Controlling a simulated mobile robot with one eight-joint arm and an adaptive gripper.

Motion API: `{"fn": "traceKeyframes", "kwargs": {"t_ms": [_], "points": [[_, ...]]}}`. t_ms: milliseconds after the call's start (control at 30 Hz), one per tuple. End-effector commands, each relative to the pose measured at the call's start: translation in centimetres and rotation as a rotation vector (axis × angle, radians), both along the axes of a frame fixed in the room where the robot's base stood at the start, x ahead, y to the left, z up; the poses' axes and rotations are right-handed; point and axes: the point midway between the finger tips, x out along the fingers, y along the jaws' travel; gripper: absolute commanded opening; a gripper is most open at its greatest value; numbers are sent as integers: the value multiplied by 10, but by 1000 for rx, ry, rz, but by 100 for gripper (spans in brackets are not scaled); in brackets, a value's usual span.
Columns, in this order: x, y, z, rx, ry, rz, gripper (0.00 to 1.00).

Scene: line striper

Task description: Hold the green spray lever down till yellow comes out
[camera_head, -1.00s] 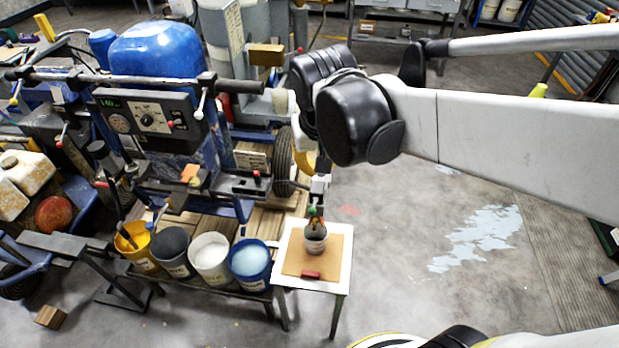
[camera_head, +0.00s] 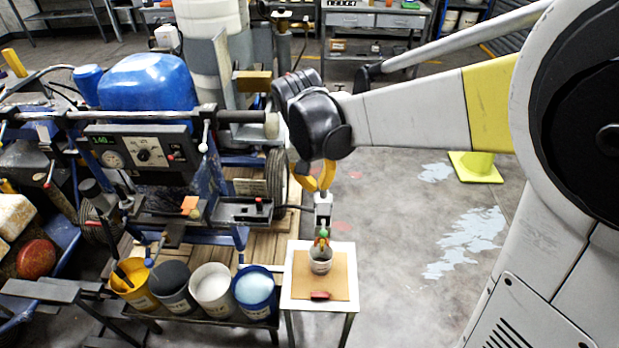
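A small green piece (camera_head: 323,236), which looks like the spray lever, shows just above a small cup (camera_head: 320,262) with orange-red beside it. The cup stands on a brown board (camera_head: 340,285) on a small white table. A pale block (camera_head: 323,207) is right above the green piece. My gripper (camera_head: 318,182), with yellow fingers, points down just above this block, below my black wrist. It appears apart from the green piece. The fingers are small and partly overlapped, so their opening and any contact with the block are unclear. I see no yellow paint in the cup.
The line striper with its blue tank (camera_head: 148,82) and control panel (camera_head: 140,150) fills the left. Yellow (camera_head: 135,285), dark, white and blue (camera_head: 254,290) paint buckets stand left of the small table (camera_head: 290,297). A red block (camera_head: 320,295) lies on the board.

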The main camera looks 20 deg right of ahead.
Motion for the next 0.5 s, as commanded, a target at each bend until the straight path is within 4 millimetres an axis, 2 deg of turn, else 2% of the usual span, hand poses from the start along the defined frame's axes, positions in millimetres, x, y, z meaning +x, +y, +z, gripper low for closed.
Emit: {"fn": "traceKeyframes", "kwargs": {"t_ms": [467, 500], "points": [[11, -17, -96, 0, -1, 0, 0], [5, -17, -101, 0, -1, 1, 0]]}}
